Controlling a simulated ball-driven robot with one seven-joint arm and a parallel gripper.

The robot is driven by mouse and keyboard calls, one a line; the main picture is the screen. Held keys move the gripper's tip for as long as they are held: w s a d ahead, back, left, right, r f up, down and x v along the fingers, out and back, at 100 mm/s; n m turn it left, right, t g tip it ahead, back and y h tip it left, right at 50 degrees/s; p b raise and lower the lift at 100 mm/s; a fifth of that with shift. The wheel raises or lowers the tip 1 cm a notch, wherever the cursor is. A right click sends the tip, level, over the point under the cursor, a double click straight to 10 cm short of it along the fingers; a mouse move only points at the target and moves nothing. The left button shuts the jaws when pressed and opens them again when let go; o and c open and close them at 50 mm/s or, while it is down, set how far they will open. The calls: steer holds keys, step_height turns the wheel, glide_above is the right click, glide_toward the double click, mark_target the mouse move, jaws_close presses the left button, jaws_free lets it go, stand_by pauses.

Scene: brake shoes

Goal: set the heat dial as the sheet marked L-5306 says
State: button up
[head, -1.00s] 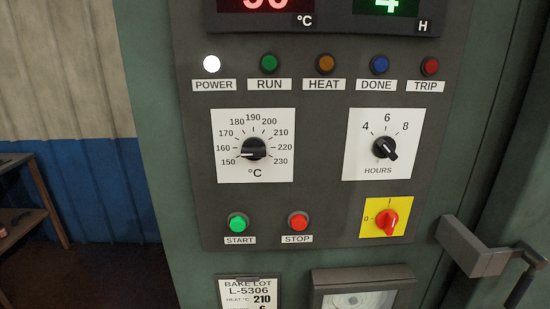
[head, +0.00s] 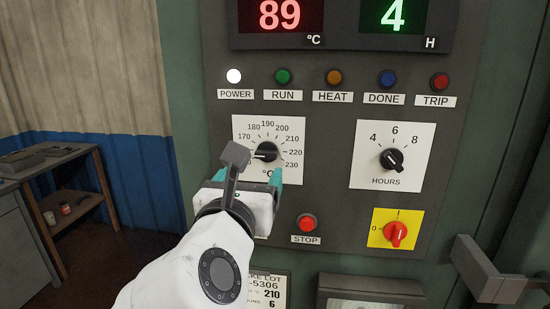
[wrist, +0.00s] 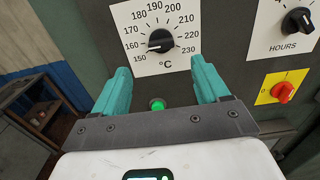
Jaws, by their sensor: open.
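The heat dial's black knob (head: 265,152) sits on a white scale plate; it also shows in the wrist view (wrist: 161,40), its white pointer at the 150 mark. The sheet (head: 270,290), below the panel, reads 5306 with heat 210 and a 6 under it; my arm hides its left part. My gripper (head: 248,178) is in front of the dial's lower part and covers the plate's lower left in the head view. In the wrist view my gripper (wrist: 160,70) is open and empty, its teal fingers apart below the knob, not touching it.
The hours dial (head: 391,160) is right of the heat dial. The green start button (wrist: 157,104) shows between my fingers. The stop button (head: 307,222) and the red switch (head: 396,235) are lower. A door handle (head: 480,270) juts out lower right. A shelf (head: 70,200) stands left.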

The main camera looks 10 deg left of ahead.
mark_target(265, 154)
steer(key=w, duration=0.5)
steer(key=w+p, duration=0.1)
steer(key=w, duration=0.4)
steer(key=shift+w+d, duration=0.2)
steer(key=shift+w, duration=0.15)
steer(key=c, duration=1.1)
